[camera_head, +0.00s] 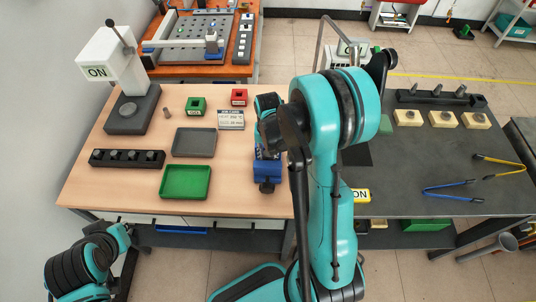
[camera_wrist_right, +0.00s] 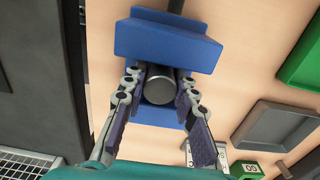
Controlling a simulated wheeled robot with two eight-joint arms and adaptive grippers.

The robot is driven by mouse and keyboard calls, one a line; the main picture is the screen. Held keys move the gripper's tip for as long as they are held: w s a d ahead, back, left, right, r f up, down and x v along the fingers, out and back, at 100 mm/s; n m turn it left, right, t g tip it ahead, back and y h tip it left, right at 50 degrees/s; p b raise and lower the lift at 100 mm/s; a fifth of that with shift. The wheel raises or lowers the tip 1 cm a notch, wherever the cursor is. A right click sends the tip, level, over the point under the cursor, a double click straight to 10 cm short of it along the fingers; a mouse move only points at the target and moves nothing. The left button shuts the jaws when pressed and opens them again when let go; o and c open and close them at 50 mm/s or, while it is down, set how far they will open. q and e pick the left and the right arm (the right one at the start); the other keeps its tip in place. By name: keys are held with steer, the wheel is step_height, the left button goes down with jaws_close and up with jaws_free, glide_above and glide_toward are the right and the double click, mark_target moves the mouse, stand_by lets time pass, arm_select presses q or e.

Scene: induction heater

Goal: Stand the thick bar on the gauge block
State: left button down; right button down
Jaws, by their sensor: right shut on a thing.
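In the right wrist view a grey metal bar (camera_wrist_right: 158,91) shows its round end between the two fingers of my right gripper (camera_wrist_right: 160,80). The fingers are closed on its sides. The bar is at the jaws of a blue vise (camera_wrist_right: 165,40), which also shows in the head view (camera_head: 267,170). I cannot tell whether the vise still grips it. In the head view my right arm hides the bar. A white labelled block (camera_head: 231,120) lies on the wooden table; I cannot tell whether it is the gauge block. My left gripper is out of view.
A grey tray (camera_head: 194,142), a green tray (camera_head: 186,182), a black rack (camera_head: 127,158), a green block (camera_head: 196,106) and a red block (camera_head: 239,97) are on the wooden table. A white "ON" machine (camera_head: 108,58) stands at the left. A dark table (camera_head: 400,190) adjoins at right.

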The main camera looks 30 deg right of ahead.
steer(key=c, duration=1.1)
jaws_free()
step_height(320, 180, up, 12)
steer(key=shift+r, duration=0.1)
